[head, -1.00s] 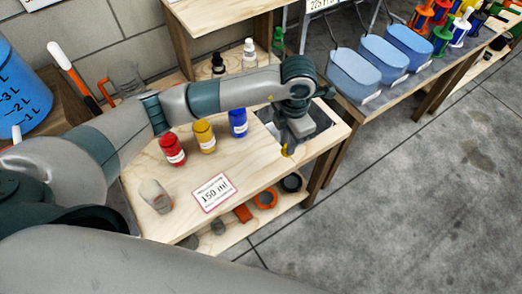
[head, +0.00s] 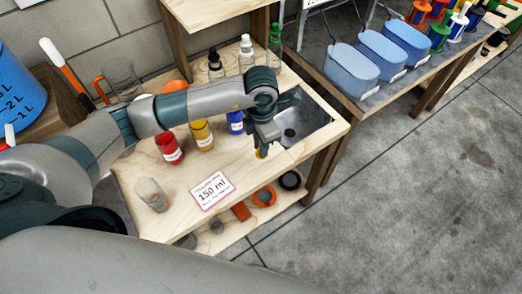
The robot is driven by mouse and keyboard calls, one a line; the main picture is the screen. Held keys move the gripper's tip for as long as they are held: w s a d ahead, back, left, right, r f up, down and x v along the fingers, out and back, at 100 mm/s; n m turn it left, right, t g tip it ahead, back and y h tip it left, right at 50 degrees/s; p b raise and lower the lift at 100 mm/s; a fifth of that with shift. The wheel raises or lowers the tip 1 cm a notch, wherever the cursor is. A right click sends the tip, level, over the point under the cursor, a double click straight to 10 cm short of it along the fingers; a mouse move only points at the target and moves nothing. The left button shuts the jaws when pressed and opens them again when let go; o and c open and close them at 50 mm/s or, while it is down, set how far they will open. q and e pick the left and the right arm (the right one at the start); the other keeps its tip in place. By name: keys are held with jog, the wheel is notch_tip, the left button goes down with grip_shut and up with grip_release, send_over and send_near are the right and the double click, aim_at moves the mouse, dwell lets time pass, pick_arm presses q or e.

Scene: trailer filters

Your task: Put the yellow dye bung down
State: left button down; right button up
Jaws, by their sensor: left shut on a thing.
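My left gripper (head: 262,148) is shut on the yellow dye bung (head: 261,153), a small yellow piece at its fingertips. It is over the right part of the wooden bench (head: 232,215), beside the metal sink. I cannot tell whether the bung touches the bench top. The yellow dye bottle (head: 202,136) stands to the left of the gripper, between the red bottle (head: 169,148) and the blue bottle (head: 235,122). My arm partly hides the tops of these bottles. My right gripper is not in view.
The sink (head: 308,119) lies just right of the gripper. A 150 ml card (head: 212,190) and a clear beaker (head: 152,195) are at the bench front. Small dropper bottles (head: 246,54) stand behind my arm. Blue tubs (head: 353,75) are on another bench. Bare wood lies around the card.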

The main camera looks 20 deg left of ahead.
pick_arm(q)
notch_tip(320, 180, down, 3)
jog(key=shift+r+b, duration=0.2)
jog(key=shift+b, duration=0.25)
jog(key=shift+f, duration=0.2)
jog(key=shift+f, duration=0.15)
jog(key=c, duration=1.6)
grip_release()
jog(key=shift+c, duration=0.2)
jog(key=shift+r, duration=0.2)
